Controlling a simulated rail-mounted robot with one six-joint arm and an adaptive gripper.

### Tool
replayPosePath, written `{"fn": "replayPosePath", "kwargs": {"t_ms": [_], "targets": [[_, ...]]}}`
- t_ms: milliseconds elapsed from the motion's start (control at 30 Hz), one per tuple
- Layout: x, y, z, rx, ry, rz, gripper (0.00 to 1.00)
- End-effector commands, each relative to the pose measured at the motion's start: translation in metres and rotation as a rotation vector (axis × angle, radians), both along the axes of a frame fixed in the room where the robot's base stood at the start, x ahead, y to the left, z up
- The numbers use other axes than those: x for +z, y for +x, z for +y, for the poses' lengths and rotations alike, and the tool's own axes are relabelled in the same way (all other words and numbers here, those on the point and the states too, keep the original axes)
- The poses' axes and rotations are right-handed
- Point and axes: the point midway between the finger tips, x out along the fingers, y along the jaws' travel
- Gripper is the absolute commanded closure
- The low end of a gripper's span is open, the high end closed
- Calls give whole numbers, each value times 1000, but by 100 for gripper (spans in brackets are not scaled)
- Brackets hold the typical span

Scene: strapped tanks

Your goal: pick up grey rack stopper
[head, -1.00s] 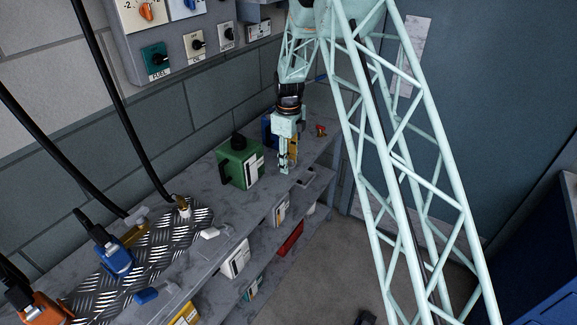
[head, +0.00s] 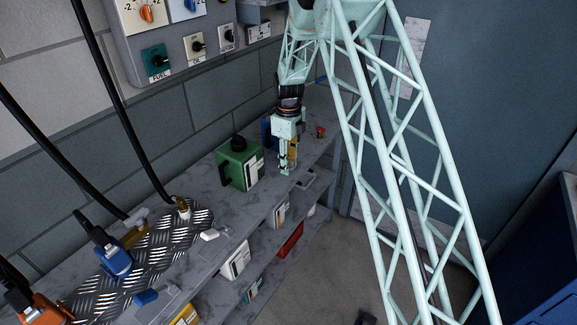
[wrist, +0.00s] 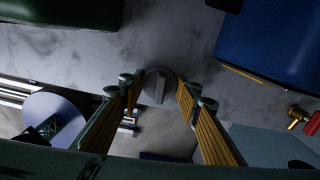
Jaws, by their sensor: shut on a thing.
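The grey rack stopper (wrist: 158,86) shows in the wrist view as a round grey knob with a raised ridge. It sits between the fingertips of my gripper (wrist: 155,92), at the edge of the grey shelf top. My gripper also shows in the head view (head: 287,168), pointing down at the shelf's front edge, just right of the green canister. It is shut on the stopper. In the head view I cannot make out the stopper, and I cannot tell whether it is clear of the shelf.
The green canister (head: 240,163) stands close on the left. A blue canister (wrist: 270,42) stands on the other side, with a small red and brass fitting (wrist: 300,118) nearby. Lower shelves (head: 265,245) hold several containers. Open floor (head: 330,270) lies in front.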

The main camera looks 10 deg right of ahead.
Motion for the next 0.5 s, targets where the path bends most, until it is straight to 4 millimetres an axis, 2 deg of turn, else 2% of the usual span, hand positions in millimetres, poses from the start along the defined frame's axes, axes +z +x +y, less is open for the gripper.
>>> {"fn": "replayPosePath", "kwargs": {"t_ms": [267, 500], "targets": [[5, 0, 0, 0, 0, 0, 80], [21, 0, 0, 0, 0, -1, 80]]}}
